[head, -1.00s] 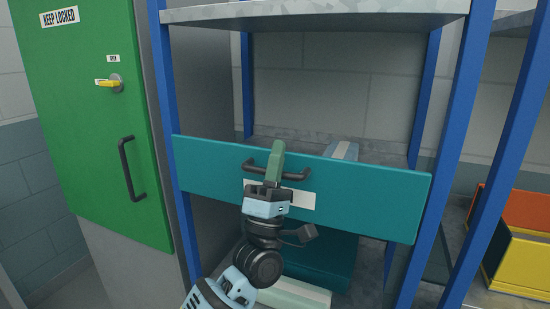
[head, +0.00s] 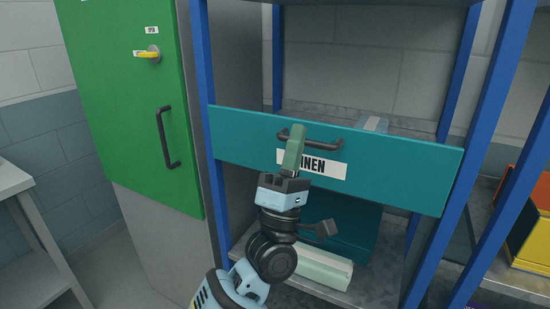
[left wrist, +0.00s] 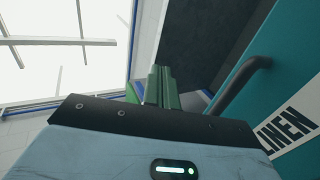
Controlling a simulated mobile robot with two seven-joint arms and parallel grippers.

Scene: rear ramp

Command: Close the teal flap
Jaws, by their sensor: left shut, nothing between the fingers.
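The teal flap (head: 400,175) is a wide panel across the front of the blue-posted shelf. It has a dark bar handle (head: 325,145) and a white label (head: 325,166), partly hidden by my fingers. How far the flap tilts is hard to tell. My left gripper (head: 296,132) is shut and empty, its green fingers pointing up in front of the flap and overlapping the handle's left part. In the left wrist view, the fingers (left wrist: 160,85) stand left of the handle (left wrist: 242,85), with a visible gap, and the flap (left wrist: 298,35) is at right. My right gripper is not in view.
A green door (head: 135,110) with a yellow latch is at left. Blue posts (head: 205,130) frame the shelf. A pale green box (head: 320,272) and a dark teal bin (head: 345,235) sit below the flap. A yellow bin (head: 530,245) is at right.

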